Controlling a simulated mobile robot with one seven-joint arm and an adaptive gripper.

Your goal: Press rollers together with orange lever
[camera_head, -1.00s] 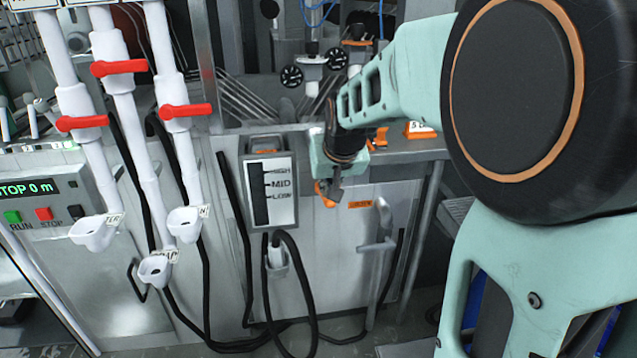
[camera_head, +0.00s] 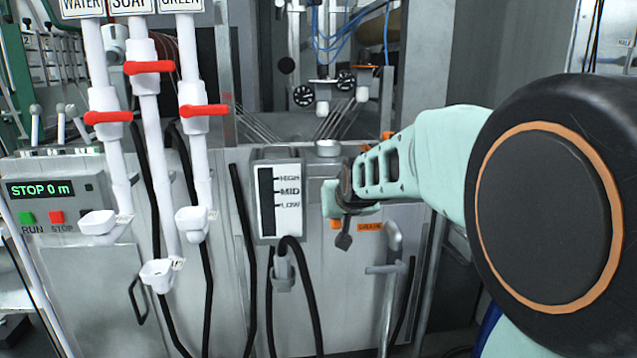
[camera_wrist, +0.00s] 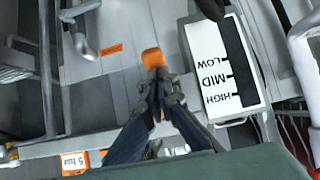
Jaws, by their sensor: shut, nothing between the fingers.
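My gripper (camera_head: 344,241) points down in front of the grey machine panel, right of the level gauge. Its fingers are shut and empty; they also show in the wrist view (camera_wrist: 158,78). An orange block (camera_wrist: 153,58), which looks like the lever's end, sits right at the fingertips in the wrist view. A small orange part (camera_head: 335,224) shows beside the fingers in the head view. The rest of the lever is hidden behind my gripper, and I cannot tell whether they touch. I cannot make out the rollers clearly; two dark spoked wheels (camera_head: 303,95) sit above.
The HIGH/MID/LOW gauge (camera_head: 280,200) is just left of my gripper. An orange label (camera_head: 369,226) and a grey pipe handle (camera_head: 386,268) are to the right. White pipes with red valve handles (camera_head: 149,67) and a STOP 0 m display (camera_head: 42,189) are farther left.

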